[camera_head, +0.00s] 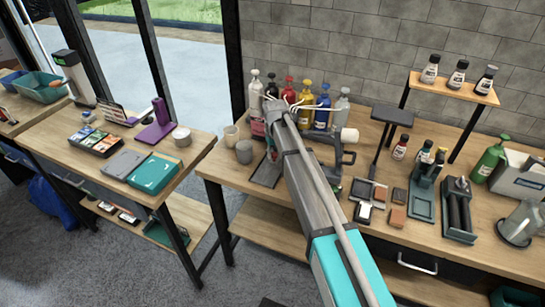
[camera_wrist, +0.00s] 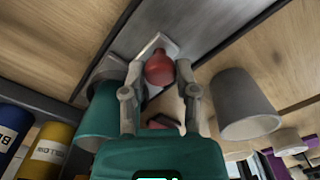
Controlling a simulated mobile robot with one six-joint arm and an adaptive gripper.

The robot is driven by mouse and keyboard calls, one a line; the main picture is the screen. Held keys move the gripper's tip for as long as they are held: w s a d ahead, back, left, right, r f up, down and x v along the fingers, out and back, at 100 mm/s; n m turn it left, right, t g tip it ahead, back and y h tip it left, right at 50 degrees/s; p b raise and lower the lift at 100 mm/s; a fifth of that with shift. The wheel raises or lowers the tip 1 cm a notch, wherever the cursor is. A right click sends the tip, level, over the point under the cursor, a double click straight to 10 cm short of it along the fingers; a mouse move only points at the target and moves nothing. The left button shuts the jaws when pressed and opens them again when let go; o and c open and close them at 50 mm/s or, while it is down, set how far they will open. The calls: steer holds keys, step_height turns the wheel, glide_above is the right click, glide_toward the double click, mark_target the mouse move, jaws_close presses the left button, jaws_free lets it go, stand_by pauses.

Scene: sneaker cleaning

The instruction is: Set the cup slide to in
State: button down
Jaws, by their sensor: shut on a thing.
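In the wrist view, a rounded red knob (camera_wrist: 159,68) sits between the fingertips of my gripper (camera_wrist: 160,62). The gripper is shut on this knob. The knob stands by a flat grey metal plate (camera_wrist: 185,38), which looks like part of the cup slide. In the head view, the dark slide plate (camera_head: 266,173) lies on the workbench at its front left, below my arm. My arm hides most of the knob and gripper there. I cannot tell from these frames how far in the slide stands.
A grey cup (camera_head: 244,151) stands close to the slide, and it also shows beside my gripper in the wrist view (camera_wrist: 243,105). A pale cup (camera_head: 231,136) is behind it. Several colored pump bottles (camera_head: 305,107) line the wall. Brushes and blocks fill the bench's right.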

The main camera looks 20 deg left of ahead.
steer(key=shift+c, duration=1.9)
jaws_free()
steer(key=shift+s, duration=0.2)
steer(key=s, duration=1.2)
steer(key=shift+a, duration=0.4)
steer(key=shift+a+r+p, duration=0.1)
steer(key=shift+r+p, duration=0.75)
steer(key=shift+p, duration=0.05)
step_height(320, 180, up, 12)
steer(key=p, duration=1.2)
